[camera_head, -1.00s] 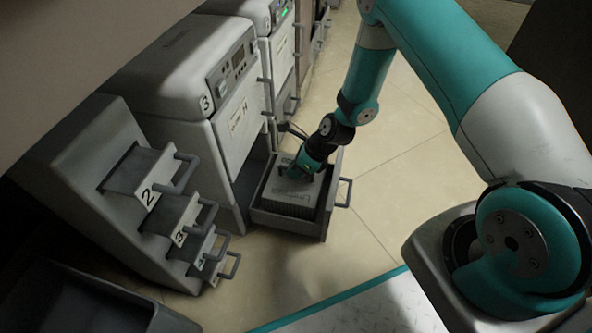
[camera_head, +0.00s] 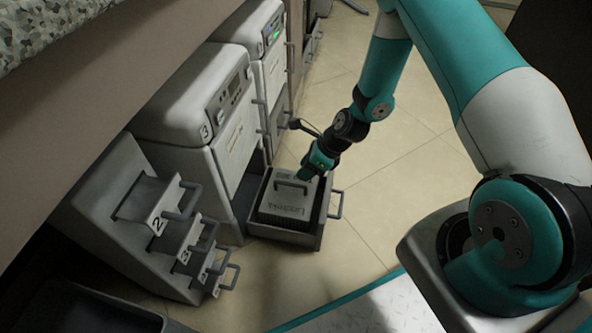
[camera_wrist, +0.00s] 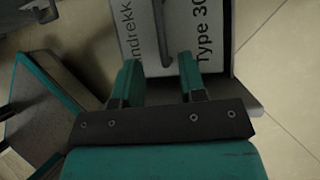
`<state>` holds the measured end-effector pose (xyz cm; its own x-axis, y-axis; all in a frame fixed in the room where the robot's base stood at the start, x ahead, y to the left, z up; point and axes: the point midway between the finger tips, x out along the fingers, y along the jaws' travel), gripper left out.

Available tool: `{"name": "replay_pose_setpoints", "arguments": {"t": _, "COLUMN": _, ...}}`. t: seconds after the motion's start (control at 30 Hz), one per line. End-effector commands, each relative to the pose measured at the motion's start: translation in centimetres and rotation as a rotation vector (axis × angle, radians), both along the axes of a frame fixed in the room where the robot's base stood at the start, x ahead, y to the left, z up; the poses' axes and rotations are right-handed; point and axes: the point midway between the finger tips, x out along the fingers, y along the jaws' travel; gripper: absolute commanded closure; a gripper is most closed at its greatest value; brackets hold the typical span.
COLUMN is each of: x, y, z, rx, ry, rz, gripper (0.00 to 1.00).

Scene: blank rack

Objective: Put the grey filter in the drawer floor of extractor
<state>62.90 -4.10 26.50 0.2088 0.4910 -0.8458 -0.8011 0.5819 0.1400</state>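The grey filter (camera_head: 280,207), a box with a lettered top and a bar handle, sits inside the pulled-out drawer (camera_head: 285,238) at the bottom of the extractor marked 3 (camera_head: 185,110). It looks level, its top near the drawer's rim; the drawer floor under it is hidden. My gripper (camera_head: 306,174) is at the filter's far right side, near its top. In the wrist view my gripper (camera_wrist: 160,82) has its two fingers apart with nothing between them. The filter (camera_wrist: 185,20) and its handle lie ahead of the fingertips, clear of them.
A sloped grey rack (camera_head: 100,200) with numbered, handled slots stands left of the extractor. A dark open bin (camera_head: 90,310) is at the bottom left. Another extractor (camera_head: 265,50) stands behind. Tiled floor (camera_head: 400,180) is free to the right of the drawer.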

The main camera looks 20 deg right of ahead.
Motion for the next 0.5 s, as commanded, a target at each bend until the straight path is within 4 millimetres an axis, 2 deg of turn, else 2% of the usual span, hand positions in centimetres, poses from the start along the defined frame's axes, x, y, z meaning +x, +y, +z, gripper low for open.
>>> {"name": "replay_pose_setpoints", "arguments": {"t": 0.03, "x": -0.2, "y": -0.5, "z": 1.4, "rx": 0.0, "ry": 0.0, "rz": -0.004, "gripper": 0.62}}
{"name": "replay_pose_setpoints", "arguments": {"t": 0.27, "x": -0.6, "y": -1.5, "z": 3.3, "rx": -0.002, "ry": -0.008, "rz": 0.014, "gripper": 0.62}}
{"name": "replay_pose_setpoints", "arguments": {"t": 0.33, "x": -0.4, "y": -1.2, "z": 4.6, "rx": -0.015, "ry": -0.037, "rz": 0.074, "gripper": 0.62}}
{"name": "replay_pose_setpoints", "arguments": {"t": 0.43, "x": -0.1, "y": 0.2, "z": 8.5, "rx": -0.053, "ry": -0.128, "rz": 0.27, "gripper": 0.62}}
{"name": "replay_pose_setpoints", "arguments": {"t": 0.5, "x": -0.4, "y": 1.7, "z": 12.5, "rx": -0.093, "ry": -0.224, "rz": 0.477, "gripper": 0.62}}
